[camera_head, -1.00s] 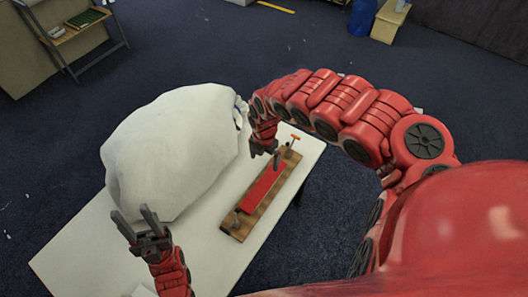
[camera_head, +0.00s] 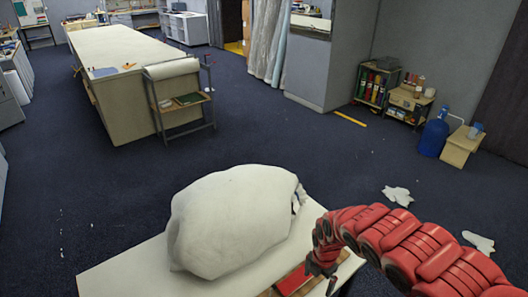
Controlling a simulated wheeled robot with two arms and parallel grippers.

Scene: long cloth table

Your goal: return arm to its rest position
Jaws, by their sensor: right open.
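My red right arm comes in from the right edge and bends down over the table's right side. My right gripper (camera_head: 331,285) is small and dark at the bottom edge, partly cut off. It is open, and I see nothing held in it. It is beside a wooden board with a red strip (camera_head: 294,281), which is cut off by the bottom of the view. I cannot tell whether they touch. My left gripper is out of view.
A large white bundle (camera_head: 232,220) sits on the white table (camera_head: 135,270), left of my right arm. White scraps (camera_head: 397,195) lie on the dark floor. A blue bottle (camera_head: 433,135) and boxes stand at the right. A long table (camera_head: 135,50) is farther back.

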